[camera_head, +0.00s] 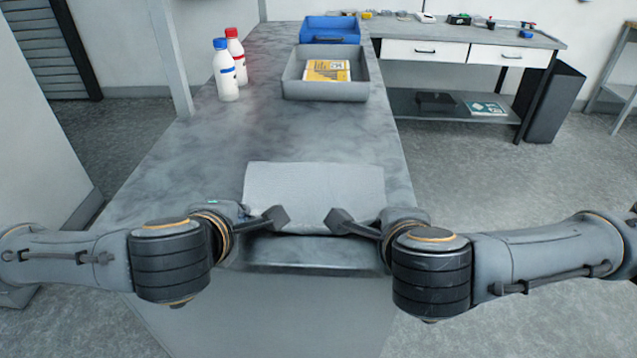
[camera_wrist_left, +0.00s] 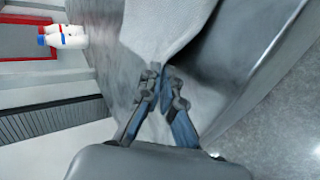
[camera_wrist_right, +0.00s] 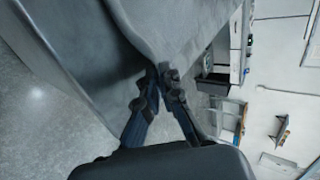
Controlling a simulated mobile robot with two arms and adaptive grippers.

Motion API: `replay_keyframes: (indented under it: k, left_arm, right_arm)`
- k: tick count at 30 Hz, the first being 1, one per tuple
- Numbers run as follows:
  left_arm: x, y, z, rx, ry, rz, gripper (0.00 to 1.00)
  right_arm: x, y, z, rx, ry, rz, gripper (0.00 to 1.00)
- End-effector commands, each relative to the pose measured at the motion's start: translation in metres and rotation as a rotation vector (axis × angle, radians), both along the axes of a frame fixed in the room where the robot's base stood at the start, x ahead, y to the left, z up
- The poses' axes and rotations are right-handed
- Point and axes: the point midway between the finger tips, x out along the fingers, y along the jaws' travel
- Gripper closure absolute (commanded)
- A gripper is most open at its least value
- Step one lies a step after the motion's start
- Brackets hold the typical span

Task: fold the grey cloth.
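The grey cloth (camera_head: 314,190) lies near the front end of the grey table, a light rectangle with its near edge towards me. My left gripper (camera_head: 277,216) is at the left part of the near edge, and my right gripper (camera_head: 338,217) is at the right part. In the left wrist view, the fingertips (camera_wrist_left: 161,76) meet on the cloth (camera_wrist_left: 165,25), which is drawn up to them. In the right wrist view, the fingertips (camera_wrist_right: 163,74) also close on the cloth's edge (camera_wrist_right: 150,30). The pinched bits are hidden between the fingers.
The table (camera_head: 210,160) is clear beyond the cloth. Further back stand a white bottle with a blue cap (camera_head: 225,75), one with a red cap (camera_head: 236,50), a grey tray (camera_head: 325,92) holding a yellow item (camera_head: 327,71), and a blue bin (camera_head: 330,30).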

Motion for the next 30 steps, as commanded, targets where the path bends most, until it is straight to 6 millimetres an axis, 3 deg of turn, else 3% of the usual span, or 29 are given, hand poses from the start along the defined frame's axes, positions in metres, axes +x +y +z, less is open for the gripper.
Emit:
replay_keyframes:
  k: [8, 14, 15, 30]
  left_arm:
    - [-0.0004, 0.0004, -0.0005, 0.001, -0.005, 0.001, 1.00]
    - [-0.0002, 0.0003, -0.0005, 0.001, -0.005, 0.001, 0.59]
    - [-0.0002, 0.0004, -0.0005, 0.001, -0.005, 0.001, 0.58]
    - [-0.0002, 0.0002, 0.0058, 0.001, -0.004, 0.001, 0.58]
  right_arm:
    - [-0.0006, 0.0000, -0.0010, -0.001, -0.004, -0.001, 1.00]
    - [-0.0004, 0.0000, -0.0008, -0.001, -0.004, 0.000, 0.62]
    - [-0.0004, -0.0001, -0.0008, -0.001, -0.003, 0.000, 0.58]
    - [-0.0004, -0.0001, 0.0055, -0.001, -0.003, 0.000, 0.58]
